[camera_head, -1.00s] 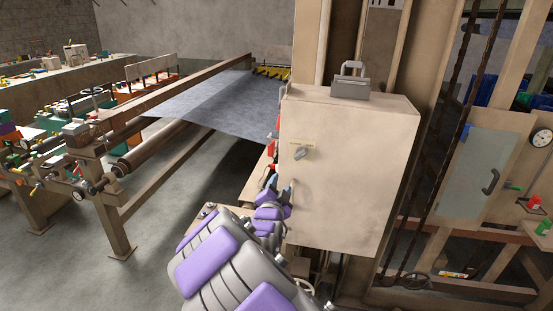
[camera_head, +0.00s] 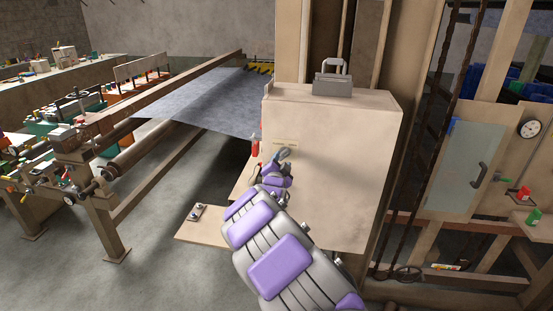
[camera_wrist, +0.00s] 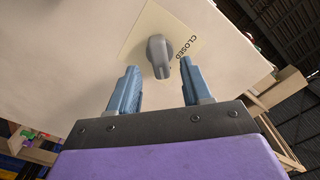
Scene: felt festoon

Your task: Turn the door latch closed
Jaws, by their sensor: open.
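The door latch is a grey knob on the front of a beige cabinet (camera_head: 335,185). In the wrist view the latch (camera_wrist: 158,55) sits on a pale yellow plate (camera_wrist: 193,42) with the word CLOSED beside it. Its long grip points down toward my gripper. My gripper (camera_wrist: 159,67) is open, its two blue-grey fingers on either side of the latch's lower end, with gaps showing on both sides. In the head view the latch (camera_head: 285,153) shows just above my gripper (camera_head: 270,168), which is partly hidden by my arm.
A grey handled object (camera_head: 333,84) stands on top of the cabinet. A wooden ledge (camera_head: 210,228) juts out left below it. A loom with grey cloth (camera_head: 205,105) stands further left, with bare floor in front. A door panel (camera_head: 465,170) is at the right.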

